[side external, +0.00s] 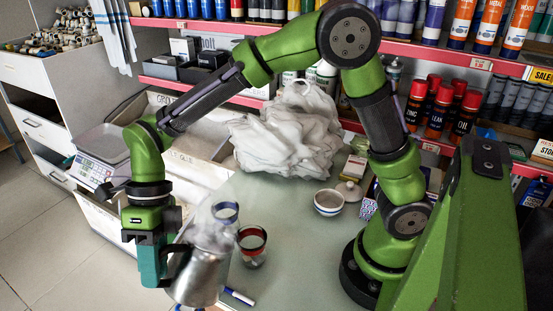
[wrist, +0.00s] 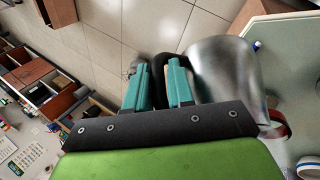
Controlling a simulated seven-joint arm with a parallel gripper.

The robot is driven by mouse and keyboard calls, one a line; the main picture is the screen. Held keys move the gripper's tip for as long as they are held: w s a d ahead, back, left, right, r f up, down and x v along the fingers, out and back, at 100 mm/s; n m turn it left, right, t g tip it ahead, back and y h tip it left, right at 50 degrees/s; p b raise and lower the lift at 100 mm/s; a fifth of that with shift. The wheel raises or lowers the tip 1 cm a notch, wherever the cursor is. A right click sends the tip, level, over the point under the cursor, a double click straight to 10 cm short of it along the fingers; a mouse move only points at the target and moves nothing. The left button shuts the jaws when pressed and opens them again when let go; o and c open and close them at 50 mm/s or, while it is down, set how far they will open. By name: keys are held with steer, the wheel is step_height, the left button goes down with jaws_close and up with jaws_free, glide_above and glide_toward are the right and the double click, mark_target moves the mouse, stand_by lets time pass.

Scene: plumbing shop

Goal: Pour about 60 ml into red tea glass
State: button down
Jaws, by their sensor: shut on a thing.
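My gripper (side external: 165,268) is shut on the black handle (wrist: 165,72) of a brushed metal pitcher (side external: 203,272). The pitcher looks roughly upright, and its upper part is hazy in the side view. It also shows to the right of my fingers in the wrist view (wrist: 228,82). The red tea glass (side external: 252,247), clear with a red band at its rim, stands on the counter just right of the pitcher. In the wrist view part of its red band (wrist: 283,126) shows behind the pitcher. I cannot tell what liquid either one holds.
A blue-banded glass (side external: 226,213) stands just behind the pitcher. A white bowl with a blue stripe (side external: 328,203) and a small lidded pot (side external: 349,191) stand further right. A marker (side external: 239,297) lies near the front.

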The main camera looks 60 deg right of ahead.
mark_target(168, 247)
steer(key=shift+s+d+r+y, duration=0.3)
steer(key=shift+d+r+y, duration=0.3)
steer(key=shift+d+r, duration=0.25)
steer(key=shift+s+d+r+t+y, duration=0.15)
steer(key=shift+d+t+y, duration=0.25)
steer(key=shift+d+y, duration=0.2)
steer(key=shift+s+d+r+n+y, duration=0.2)
steer(key=shift+d+r+y, duration=0.15)
steer(key=shift+r+y, duration=0.15)
steer(key=shift+s+d+r+n+y, duration=0.1)
steer(key=shift+d+r+n+y, duration=0.1)
steer(key=shift+d+r+y, duration=0.3)
steer(key=shift+d+r, duration=0.1)
steer(key=shift+r, duration=0.25)
steer(key=shift+s+d+r+t+y+p, duration=0.15)
steer(key=shift+d+r+t+y+p, duration=0.15)
steer(key=shift+r+t+y+p, duration=0.15)
steer(key=shift+d+y, duration=0.2)
steer(key=shift+y, duration=0.05)
steer(key=shift+s+d+r+n+y, duration=0.2)
steer(key=shift+d+r+n+y, duration=0.1)
steer(key=shift+d+r+y, duration=0.1)
steer(key=shift+p, duration=0.65)
steer(key=shift+s+d+r+y+p, duration=0.2)
steer(key=shift+d+r+y+p, duration=0.05)
steer(key=shift+d+p, duration=0.3)
steer(key=shift+s+d+r+y+p, duration=0.15)
steer(key=shift+d+r+y+p, duration=0.1)
steer(key=shift+d+p, duration=0.25)
